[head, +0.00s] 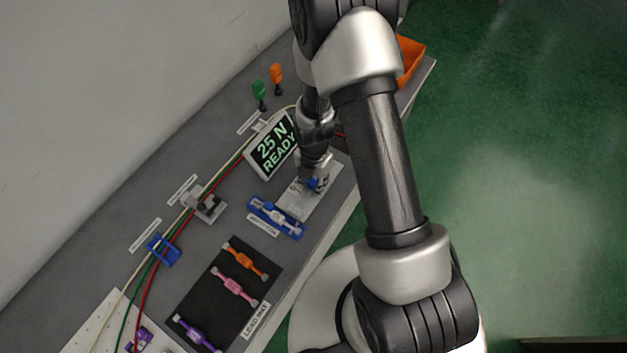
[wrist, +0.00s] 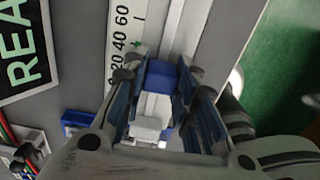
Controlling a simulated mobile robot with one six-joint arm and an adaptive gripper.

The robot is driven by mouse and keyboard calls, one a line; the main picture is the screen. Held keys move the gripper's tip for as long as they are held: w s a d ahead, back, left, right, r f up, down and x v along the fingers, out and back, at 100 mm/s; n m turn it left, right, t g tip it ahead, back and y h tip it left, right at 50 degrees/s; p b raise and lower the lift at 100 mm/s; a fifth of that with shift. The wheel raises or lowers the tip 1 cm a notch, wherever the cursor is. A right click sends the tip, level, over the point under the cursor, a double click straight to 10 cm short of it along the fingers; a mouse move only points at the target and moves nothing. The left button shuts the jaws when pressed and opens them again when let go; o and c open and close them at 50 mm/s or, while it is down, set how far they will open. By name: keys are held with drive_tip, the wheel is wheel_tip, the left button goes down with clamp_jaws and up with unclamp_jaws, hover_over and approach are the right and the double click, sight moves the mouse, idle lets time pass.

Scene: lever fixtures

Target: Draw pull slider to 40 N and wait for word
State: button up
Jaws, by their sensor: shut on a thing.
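The pull slider's blue block (wrist: 162,76) sits between my fingers in the wrist view, and my gripper (wrist: 159,73) is shut on it. A white piece (wrist: 150,128) lies just behind the block, nearer the palm. A white scale strip (wrist: 124,40) marked 0, 20, 40, 60 runs along the left of the track, with a small green mark near 40. In the head view my gripper (head: 317,182) is down at the light slider plate (head: 300,207), hiding part of it. The display (head: 273,146) reads "25 N READY".
A blue holder (head: 275,218) with a pale part stands close left of the slider plate. A black mat (head: 213,293) carries orange, pink and purple parts. Cables run through a grey clamp (head: 205,205) and a blue clip (head: 163,249). An orange bin (head: 411,60) stands at the far end.

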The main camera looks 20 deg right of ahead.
drive_tip(key=shift+c, duration=0.7)
drive_tip(key=shift+w+d, duration=0.7)
drive_tip(key=shift+d, duration=0.15)
drive_tip(key=o, duration=0.9)
wheel_tip(320, 180, up, 12)
